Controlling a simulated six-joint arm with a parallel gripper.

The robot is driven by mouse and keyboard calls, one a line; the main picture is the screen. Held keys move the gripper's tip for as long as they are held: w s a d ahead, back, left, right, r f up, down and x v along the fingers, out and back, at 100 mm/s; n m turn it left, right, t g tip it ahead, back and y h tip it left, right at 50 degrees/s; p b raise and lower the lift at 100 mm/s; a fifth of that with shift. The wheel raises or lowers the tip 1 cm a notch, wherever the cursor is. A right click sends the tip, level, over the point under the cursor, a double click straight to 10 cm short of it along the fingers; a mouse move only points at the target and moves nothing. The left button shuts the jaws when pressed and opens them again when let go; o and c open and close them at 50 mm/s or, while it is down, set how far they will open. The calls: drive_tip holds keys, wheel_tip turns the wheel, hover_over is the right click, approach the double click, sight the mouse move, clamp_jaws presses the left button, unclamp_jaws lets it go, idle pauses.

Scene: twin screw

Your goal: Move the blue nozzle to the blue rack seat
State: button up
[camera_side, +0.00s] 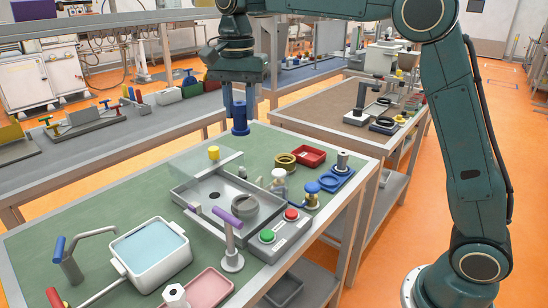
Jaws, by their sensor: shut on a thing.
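My gripper (238,100) points down over the far edge of the green-topped table and is shut on the blue nozzle (240,121). The nozzle is a dark blue upright cylinder with a wider lower part. I cannot tell whether its lower end touches the table or hangs just above it. I cannot tell for sure whether this plate holds the blue rack seat.
A grey open tray (188,192) with a clear panel stands mid-table. Nearby are a yellow cylinder (214,153), a brass ring (285,162), a red tray (308,156), a blue-topped valve (312,194) and a button box (280,234). A water basin (116,254) stands front left.

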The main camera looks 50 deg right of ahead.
drive_tip(key=s+d+f+m, duration=0.1)
drive_tip(key=s+d+f, duration=0.2)
drive_tip(key=d+f, duration=0.2)
drive_tip(key=s+d+f+m, duration=0.2)
drive_tip(key=d+f, duration=0.3)
drive_tip(key=d, duration=0.7)
drive_tip(key=s+d+f+m, duration=0.1)
drive_tip(key=s+d+f, duration=0.3)
drive_tip(key=d, duration=0.5)
drive_tip(key=shift+s+f+m, duration=0.2)
drive_tip(key=shift+f+m, duration=0.1)
drive_tip(key=shift+f, duration=0.65)
drive_tip(key=shift+f, duration=0.2)
drive_tip(key=shift+f, duration=2.15)
drive_tip(key=shift+f, duration=1)
drive_tip(key=o, duration=1.7)
